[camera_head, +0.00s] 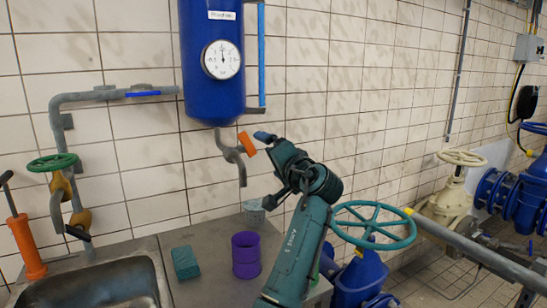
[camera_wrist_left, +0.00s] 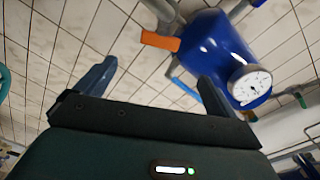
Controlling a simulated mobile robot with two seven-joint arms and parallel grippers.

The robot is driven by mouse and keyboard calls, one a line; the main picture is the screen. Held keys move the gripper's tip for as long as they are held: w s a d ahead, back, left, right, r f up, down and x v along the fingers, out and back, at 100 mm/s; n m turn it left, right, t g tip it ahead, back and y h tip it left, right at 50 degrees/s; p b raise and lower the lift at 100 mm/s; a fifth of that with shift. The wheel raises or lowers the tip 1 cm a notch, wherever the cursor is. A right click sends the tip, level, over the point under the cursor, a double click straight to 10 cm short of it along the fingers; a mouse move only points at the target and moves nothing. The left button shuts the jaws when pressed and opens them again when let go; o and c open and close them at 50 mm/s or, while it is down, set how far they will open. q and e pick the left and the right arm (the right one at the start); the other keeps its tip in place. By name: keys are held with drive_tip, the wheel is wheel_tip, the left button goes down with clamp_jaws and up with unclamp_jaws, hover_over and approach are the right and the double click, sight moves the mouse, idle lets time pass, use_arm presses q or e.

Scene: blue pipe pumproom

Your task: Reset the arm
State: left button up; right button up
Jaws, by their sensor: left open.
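My dark green left arm rises from the bottom middle of the head view. Its gripper (camera_head: 264,137) is raised in front of the tiled wall, beside the orange handle (camera_head: 246,144) of the pipe under the blue tank. One blue finger shows clearly there. In the left wrist view the gripper (camera_wrist_left: 157,73) has its two blue fingers wide apart with nothing between them. The orange handle (camera_wrist_left: 160,41) and the blue tank (camera_wrist_left: 215,55) appear beyond the fingers. Whether the gripper touches the handle cannot be told. My right gripper is not in view.
The blue tank (camera_head: 212,60) with a round gauge (camera_head: 221,60) hangs on the wall. A purple cup (camera_head: 246,255) and a green block (camera_head: 185,262) stand on the counter beside the sink (camera_head: 90,285). A teal handwheel (camera_head: 372,225) is right of the arm.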

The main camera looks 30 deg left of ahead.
use_arm(q)
drive_tip(key=shift+f, duration=0.1)
idle(0.5)
drive_tip(key=s+d+f+h, duration=0.15)
drive_tip(key=s+f, duration=0.25)
drive_tip(key=f, duration=0.4)
drive_tip(key=s+f+g+h, duration=0.1)
drive_tip(key=s+f+h, duration=0.25)
drive_tip(key=f, duration=0.55)
drive_tip(key=s+d+f+h, duration=0.1)
drive_tip(key=s+f+h, duration=0.1)
drive_tip(key=s+f, duration=0.45)
drive_tip(key=s+d+f+g+h, duration=0.2)
drive_tip(key=s+d+f+h, duration=0.15)
drive_tip(key=s, duration=0.45)
drive_tip(key=s+d+f+g+h, duration=0.1)
drive_tip(key=s+d+f+h, duration=0.1)
drive_tip(key=s+d+f, duration=0.45)
drive_tip(key=s+d+f+g+h, duration=0.2)
drive_tip(key=s+f+h, duration=0.1)
drive_tip(key=s, duration=0.7)
drive_tip(key=w+d+f+m+t+h+p, duration=0.1)
drive_tip(key=w+d+f+t+h+p, duration=0.1)
drive_tip(key=w+d+t, duration=0.4)
drive_tip(key=shift+d+f+m+t+h, duration=0.2)
drive_tip(key=shift+f+m+t+h, duration=0.35)
drive_tip(key=shift+f, duration=0.5)
drive_tip(key=shift+c, duration=0.2)
